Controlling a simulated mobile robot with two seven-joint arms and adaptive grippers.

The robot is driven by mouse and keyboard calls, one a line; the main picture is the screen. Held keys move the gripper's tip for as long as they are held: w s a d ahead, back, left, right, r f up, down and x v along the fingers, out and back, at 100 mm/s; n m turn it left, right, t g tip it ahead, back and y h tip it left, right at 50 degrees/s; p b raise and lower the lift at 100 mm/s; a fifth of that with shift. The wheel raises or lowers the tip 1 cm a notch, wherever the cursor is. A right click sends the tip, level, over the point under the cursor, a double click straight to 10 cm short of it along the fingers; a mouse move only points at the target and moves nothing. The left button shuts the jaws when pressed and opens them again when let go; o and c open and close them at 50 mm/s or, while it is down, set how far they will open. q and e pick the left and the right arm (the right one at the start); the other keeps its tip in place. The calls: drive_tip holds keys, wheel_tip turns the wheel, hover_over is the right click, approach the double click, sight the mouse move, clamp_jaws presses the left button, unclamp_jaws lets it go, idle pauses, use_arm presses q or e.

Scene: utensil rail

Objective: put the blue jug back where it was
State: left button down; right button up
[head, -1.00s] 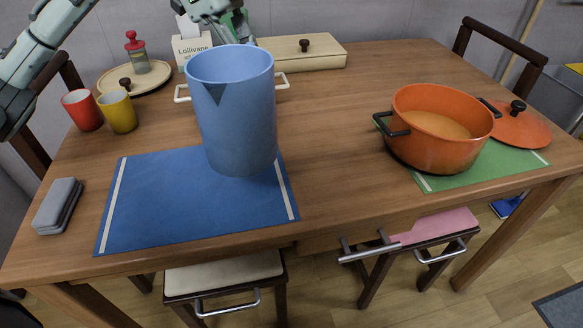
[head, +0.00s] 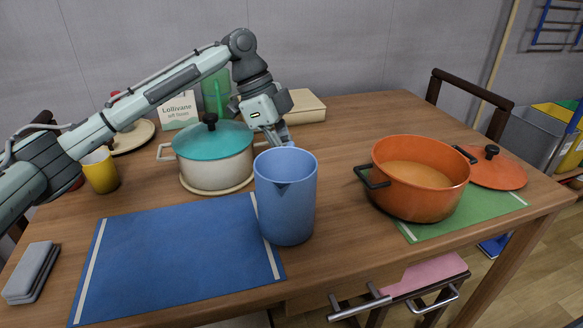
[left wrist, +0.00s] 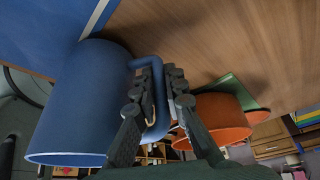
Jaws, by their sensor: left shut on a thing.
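The blue jug (head: 287,205) is upright at the right edge of the blue mat (head: 165,262), between that mat and the orange pot (head: 418,180). I cannot tell whether its base touches the table. My left gripper (head: 282,140) reaches it from behind, and the jug hides its fingertips in the head view. In the left wrist view the jug (left wrist: 85,105) is at the left, and my left gripper (left wrist: 158,105) is shut on its handle (left wrist: 158,75). My right gripper is not in view.
A cream pot with a teal lid (head: 213,150) stands close behind the jug. The orange pot sits on a green mat (head: 465,212), with its lid (head: 497,170) beside it. A yellow cup (head: 100,171) and a grey case (head: 31,272) are at the left. The blue mat is clear.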

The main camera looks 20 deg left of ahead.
use_arm(q)
drive_tip(key=shift+f, duration=0.35)
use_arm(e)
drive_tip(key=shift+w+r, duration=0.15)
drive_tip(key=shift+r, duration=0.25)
use_arm(q)
drive_tip(key=c, duration=1.6)
unclamp_jaws()
drive_tip(key=shift+f, duration=0.1)
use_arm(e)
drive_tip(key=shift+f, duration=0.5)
